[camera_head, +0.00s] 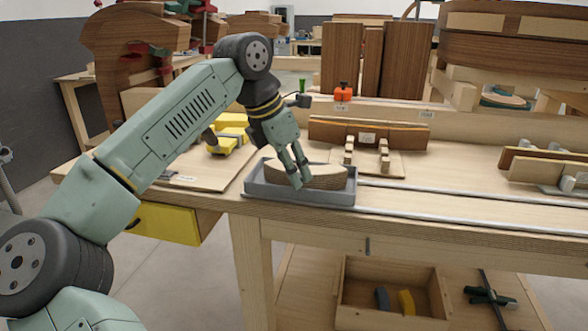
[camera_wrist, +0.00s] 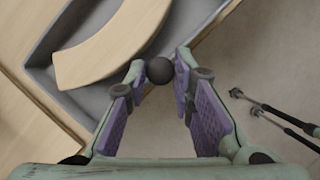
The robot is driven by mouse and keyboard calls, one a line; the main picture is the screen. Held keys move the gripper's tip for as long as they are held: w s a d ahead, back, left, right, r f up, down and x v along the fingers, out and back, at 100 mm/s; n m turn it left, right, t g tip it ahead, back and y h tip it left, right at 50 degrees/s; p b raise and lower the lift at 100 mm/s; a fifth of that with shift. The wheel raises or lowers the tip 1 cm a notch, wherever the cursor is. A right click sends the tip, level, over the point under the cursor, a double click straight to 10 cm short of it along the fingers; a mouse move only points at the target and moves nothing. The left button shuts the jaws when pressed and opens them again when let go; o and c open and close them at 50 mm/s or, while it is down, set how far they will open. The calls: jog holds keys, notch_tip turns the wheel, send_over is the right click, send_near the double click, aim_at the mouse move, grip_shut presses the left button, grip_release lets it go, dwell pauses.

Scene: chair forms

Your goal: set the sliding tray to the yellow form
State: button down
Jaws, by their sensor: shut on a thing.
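The sliding tray (camera_head: 300,194) is grey and shallow, at the table's front edge left of centre, with a curved wooden piece (camera_head: 322,177) lying in it. In the wrist view the tray (camera_wrist: 88,101) and the curved piece (camera_wrist: 108,45) fill the upper left. My gripper (camera_head: 298,182) is at the tray's front side. In the wrist view its fingertips (camera_wrist: 161,72) are shut on a dark round knob (camera_wrist: 160,70) beside the tray wall. The yellow form (camera_head: 228,135) appears as yellow blocks on a board behind and left of the tray, partly hidden by my arm.
Metal rails (camera_head: 450,208) run right from the tray along the table front. A brown form (camera_head: 367,133) on a board stands behind the rails, and another wooden form (camera_head: 545,168) stands at the right. An orange clamp (camera_head: 343,92) is at the back. A yellow drawer (camera_head: 165,222) hangs below left.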

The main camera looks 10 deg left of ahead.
jog(key=c, duration=1.6)
grip_release()
jog(key=shift+a+r, duration=0.1)
jog(key=shift+a, duration=0.25)
jog(key=shift+o, duration=1.2)
jog(key=shift+d, duration=0.1)
jog(key=v, duration=1.2)
jog(key=shift+d, duration=0.1)
